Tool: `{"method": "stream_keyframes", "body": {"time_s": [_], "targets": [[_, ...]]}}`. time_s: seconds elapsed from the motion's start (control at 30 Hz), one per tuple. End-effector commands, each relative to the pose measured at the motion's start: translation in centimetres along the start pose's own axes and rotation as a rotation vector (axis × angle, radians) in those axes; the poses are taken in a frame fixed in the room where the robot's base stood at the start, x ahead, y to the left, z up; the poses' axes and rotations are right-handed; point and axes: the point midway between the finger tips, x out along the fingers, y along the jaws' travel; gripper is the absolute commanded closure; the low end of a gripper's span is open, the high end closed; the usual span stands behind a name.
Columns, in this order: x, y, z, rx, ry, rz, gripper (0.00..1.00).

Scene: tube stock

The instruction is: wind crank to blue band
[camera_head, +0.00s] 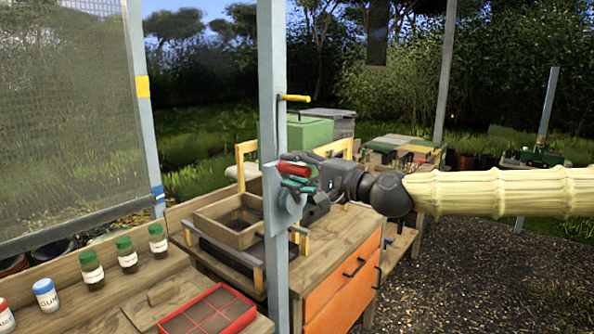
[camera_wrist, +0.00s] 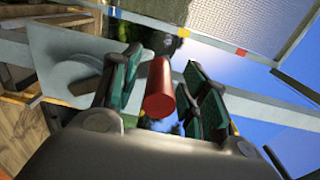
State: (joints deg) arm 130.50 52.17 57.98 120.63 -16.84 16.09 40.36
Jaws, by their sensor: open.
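The crank is on the grey post, with a grey disc (camera_head: 288,208) and a red handle (camera_head: 295,169). My gripper (camera_head: 300,176) is at the handle from the right. In the wrist view, the red handle (camera_wrist: 159,90) stands between the two open green-padded fingers (camera_wrist: 165,92), with gaps showing on both sides. The grey crank disc (camera_wrist: 75,70) is behind the left finger. A mesh screen (camera_head: 65,120) hangs at left. Its bottom bar (camera_head: 80,224) meets the left post close to the blue band (camera_head: 158,191). A yellow band (camera_head: 142,87) is higher up that post.
A yellow peg handle (camera_head: 295,98) sticks out of the post above the crank. A wooden box (camera_head: 228,232) and an orange-fronted cabinet (camera_head: 343,285) stand beside the post. Green-capped jars (camera_head: 125,255) and a red tray (camera_head: 246,322) are on the bench at front left.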

Motion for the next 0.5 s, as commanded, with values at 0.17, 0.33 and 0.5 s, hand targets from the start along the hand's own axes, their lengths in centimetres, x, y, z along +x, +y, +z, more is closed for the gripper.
{"method": "stream_keyframes", "body": {"time_s": [0.17,0.33,0.5], "targets": [[0.0,0.0,0.0,0.000,0.000,0.000,0.56],[-0.7,0.0,0.0,0.000,0.000,-0.001,0.56],[-2.6,-0.1,0.0,-0.001,0.001,-0.002,0.56]]}}
